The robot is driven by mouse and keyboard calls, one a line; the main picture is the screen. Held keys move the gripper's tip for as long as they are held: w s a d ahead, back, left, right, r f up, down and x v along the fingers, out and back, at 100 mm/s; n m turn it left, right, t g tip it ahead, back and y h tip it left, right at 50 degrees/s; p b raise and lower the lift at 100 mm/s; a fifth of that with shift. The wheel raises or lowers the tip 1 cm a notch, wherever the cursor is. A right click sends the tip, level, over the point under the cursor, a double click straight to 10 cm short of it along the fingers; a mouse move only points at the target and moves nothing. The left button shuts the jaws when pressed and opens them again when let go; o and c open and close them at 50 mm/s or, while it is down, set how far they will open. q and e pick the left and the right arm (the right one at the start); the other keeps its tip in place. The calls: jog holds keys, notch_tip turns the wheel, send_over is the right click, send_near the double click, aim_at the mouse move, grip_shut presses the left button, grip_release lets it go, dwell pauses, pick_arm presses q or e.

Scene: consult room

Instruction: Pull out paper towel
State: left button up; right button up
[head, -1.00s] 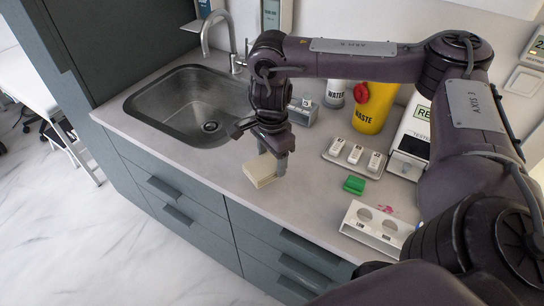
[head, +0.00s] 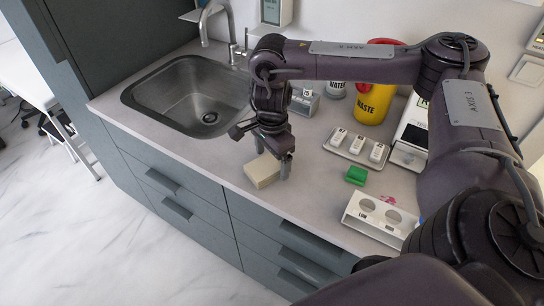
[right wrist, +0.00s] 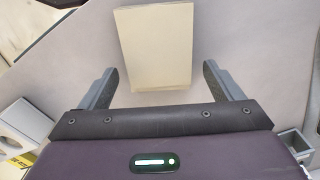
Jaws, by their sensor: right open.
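A flat cream block (head: 262,171) lies on the grey counter near its front edge. I cannot tell whether it is folded paper towel or a sponge. My right gripper (head: 274,158) is open, pointing down over it. In the right wrist view the block (right wrist: 154,45) shows between and beyond the fingertips of my right gripper (right wrist: 162,75), with a gap on the right side. A white unit (head: 277,10) on the wall behind the sink is cut off by the top edge; I cannot tell if it holds towels. My left gripper is out of view.
A steel sink (head: 150,97) with a tap is on the left. To the right are a green block (head: 356,175), a white LOW rack (head: 372,222), a tray (head: 337,152) of white pieces and a yellow WASTE bin (head: 373,104). My right arm crosses above them.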

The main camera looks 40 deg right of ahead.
jog(key=shift+r, duration=0.1)
notch_tip(320, 180, up, 8)
jog(key=p, duration=0.2)
jog(key=shift+p, duration=0.35)
jog(key=shift+f, duration=0.25)
